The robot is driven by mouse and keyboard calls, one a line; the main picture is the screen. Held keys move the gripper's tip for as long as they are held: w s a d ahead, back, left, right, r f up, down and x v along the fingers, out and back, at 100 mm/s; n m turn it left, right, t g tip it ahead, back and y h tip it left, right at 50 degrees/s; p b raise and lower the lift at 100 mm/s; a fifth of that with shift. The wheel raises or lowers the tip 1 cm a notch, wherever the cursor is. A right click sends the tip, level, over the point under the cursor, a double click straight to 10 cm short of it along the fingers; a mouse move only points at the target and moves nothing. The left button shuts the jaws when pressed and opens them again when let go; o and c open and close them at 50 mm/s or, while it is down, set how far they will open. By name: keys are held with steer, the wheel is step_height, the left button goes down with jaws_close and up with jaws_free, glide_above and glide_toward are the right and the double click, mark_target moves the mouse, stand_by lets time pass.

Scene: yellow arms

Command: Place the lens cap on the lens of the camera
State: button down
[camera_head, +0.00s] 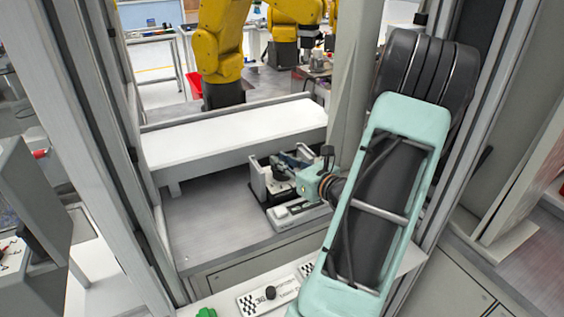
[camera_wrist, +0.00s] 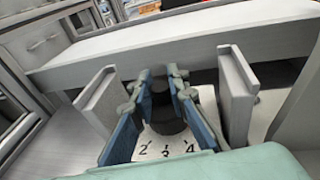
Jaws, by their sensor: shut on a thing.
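In the head view, my gripper (camera_head: 285,167) reaches down between two grey uprights on the workbench. In the wrist view, the blue fingers of my gripper (camera_wrist: 160,78) are shut on a small dark piece (camera_wrist: 159,86), which looks like the lens cap. A black round body (camera_wrist: 168,122) shows between and below the fingers, over a white plate (camera_wrist: 188,148) marked with numbers. It may be the camera's lens. Where the cap ends and this body begins is too dark to tell, and the fingers hide part of both.
Grey uprights stand close on the left (camera_wrist: 101,100) and right (camera_wrist: 236,97) of my fingers. A long white-topped beam (camera_head: 235,132) runs behind. A label plate with a checkered pattern (camera_head: 250,304) lies at the front. Bare bench (camera_head: 205,225) is free at the left.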

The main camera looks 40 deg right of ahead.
steer(key=c, duration=1.9)
jaws_free()
steer(key=shift+f, duration=0.1)
steer(key=shift+s+r, duration=0.15)
steer(key=shift+r, duration=0.1)
steer(key=s, duration=0.3)
steer(key=s+a+r, duration=0.1)
steer(key=s, duration=0.7)
steer(key=shift+s+a+r+p, duration=0.15)
steer(key=shift+s+r+p, duration=0.1)
steer(key=shift+r+p, duration=0.1)
